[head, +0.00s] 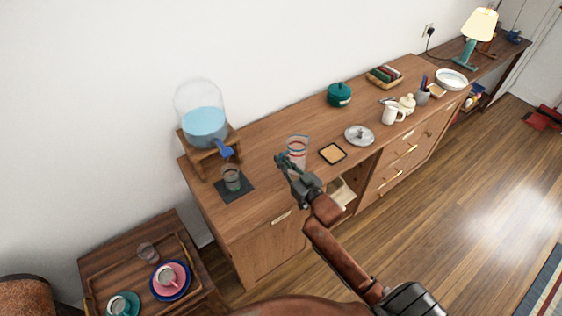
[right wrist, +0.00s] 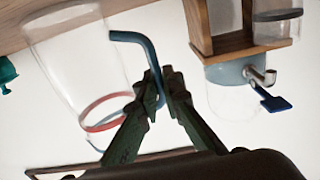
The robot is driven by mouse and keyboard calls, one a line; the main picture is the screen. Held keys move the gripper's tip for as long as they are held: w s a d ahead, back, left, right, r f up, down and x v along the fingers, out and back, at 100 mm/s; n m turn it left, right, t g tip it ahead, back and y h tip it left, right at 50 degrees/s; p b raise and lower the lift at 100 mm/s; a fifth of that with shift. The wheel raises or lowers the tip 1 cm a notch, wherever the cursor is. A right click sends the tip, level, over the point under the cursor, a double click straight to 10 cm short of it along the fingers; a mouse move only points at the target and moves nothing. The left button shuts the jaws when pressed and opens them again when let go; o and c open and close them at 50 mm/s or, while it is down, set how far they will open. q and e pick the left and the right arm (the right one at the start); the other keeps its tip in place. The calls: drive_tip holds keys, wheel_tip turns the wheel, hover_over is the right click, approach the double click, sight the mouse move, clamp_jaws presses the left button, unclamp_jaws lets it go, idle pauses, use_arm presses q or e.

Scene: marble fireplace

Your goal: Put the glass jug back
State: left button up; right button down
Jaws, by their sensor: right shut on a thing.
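The clear glass jug (head: 298,146) with red and blue bands is over the middle of the wooden sideboard, roughly upright. My right gripper (head: 285,164) is at its left side. In the right wrist view, which is upside down, the right gripper (right wrist: 163,88) is shut on the jug's blue handle (right wrist: 140,38). The jug's clear body (right wrist: 78,55) fills the left of that view. Its base is close to the wood; I cannot tell whether it touches. My left gripper is not in view.
A water dispenser (head: 204,122) with a blue tap stands left on the sideboard (head: 262,133), a glass (head: 232,178) on a dark mat before it. A cork-topped coaster (head: 333,154) and a silver dish (head: 359,136) lie right of the jug. A tray table (head: 128,252) stands lower left.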

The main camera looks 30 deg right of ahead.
drive_tip(key=shift+r, duration=0.2)
drive_tip(key=c, duration=2.1)
unclamp_jaws()
drive_tip(key=shift+f, duration=0.2)
drive_tip(key=shift+r, duration=0.15)
drive_tip(key=s+d+p, duration=0.1)
drive_tip(key=s, duration=1.1)
